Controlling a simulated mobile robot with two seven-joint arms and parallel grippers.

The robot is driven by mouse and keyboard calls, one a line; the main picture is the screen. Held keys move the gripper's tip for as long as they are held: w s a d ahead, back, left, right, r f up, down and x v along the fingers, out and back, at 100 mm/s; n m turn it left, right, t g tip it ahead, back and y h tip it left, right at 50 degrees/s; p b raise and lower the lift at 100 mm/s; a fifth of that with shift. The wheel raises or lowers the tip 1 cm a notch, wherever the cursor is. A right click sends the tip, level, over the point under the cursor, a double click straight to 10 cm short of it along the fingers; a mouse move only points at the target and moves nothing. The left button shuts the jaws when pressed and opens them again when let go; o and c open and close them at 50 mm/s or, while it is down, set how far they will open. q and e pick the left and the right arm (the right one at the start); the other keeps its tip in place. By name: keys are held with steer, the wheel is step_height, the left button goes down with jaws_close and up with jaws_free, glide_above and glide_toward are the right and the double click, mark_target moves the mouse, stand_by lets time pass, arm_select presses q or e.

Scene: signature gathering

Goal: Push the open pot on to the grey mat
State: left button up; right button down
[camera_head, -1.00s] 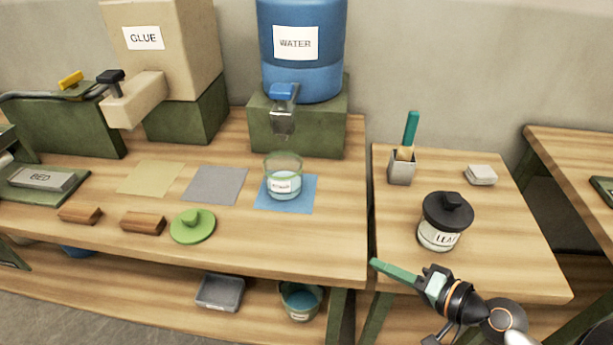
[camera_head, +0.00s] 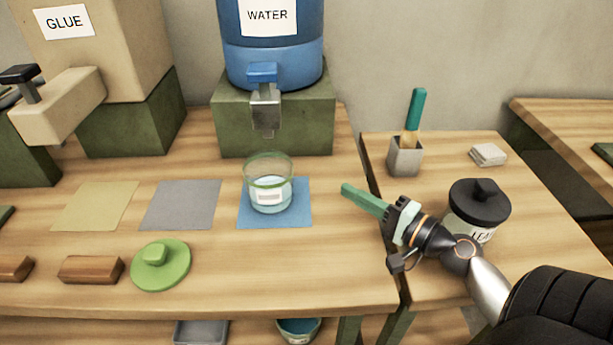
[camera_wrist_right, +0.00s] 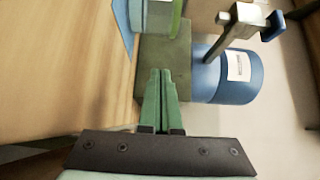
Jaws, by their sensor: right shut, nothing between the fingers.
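The open pot (camera_head: 269,186) is a clear glass pot with a green rim and a white label, with light blue liquid inside. It stands upright on the blue mat (camera_head: 296,217). The grey mat (camera_head: 180,204) lies bare to the left of the blue mat. My right gripper (camera_head: 347,190) has green fingers, is shut and empty, and is to the right of the pot, apart from it. In the right wrist view the shut fingers (camera_wrist_right: 160,82) point toward the pot (camera_wrist_right: 157,15), which is cut off by the top edge. My left gripper is not in view.
A green lid (camera_head: 160,268) lies in front of the grey mat. A yellow mat (camera_head: 95,205) lies to its left. The water barrel's tap (camera_head: 264,100) hangs behind the pot. A black-lidded jar (camera_head: 478,208) and a brush holder (camera_head: 405,157) stand on the right table.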

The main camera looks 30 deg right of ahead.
steer(key=p+x, duration=0.1)
steer(key=x, duration=0.2)
steer(key=p+x, duration=0.1)
steer(key=x, duration=0.2)
steer(key=shift+w+r, duration=0.2)
steer(key=shift+w, duration=0.1)
steer(key=shift+w+a+p, duration=0.2)
steer(key=shift+a+p, duration=0.25)
steer(key=shift+a, duration=0.1)
steer(key=shift+w+a+p, duration=0.25)
steer(key=shift+a+p, duration=0.2)
steer(key=shift+a, duration=0.15)
steer(key=shift+w+a, duration=0.2)
steer(key=shift+a, duration=0.1)
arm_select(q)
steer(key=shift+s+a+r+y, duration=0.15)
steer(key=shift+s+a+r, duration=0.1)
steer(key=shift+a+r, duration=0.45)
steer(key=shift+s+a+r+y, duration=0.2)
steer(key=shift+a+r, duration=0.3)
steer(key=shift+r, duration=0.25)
arm_select(e)
steer(key=shift+w+a+f, duration=0.15)
steer(key=shift+a+f, duration=0.1)
steer(key=shift+a, duration=0.1)
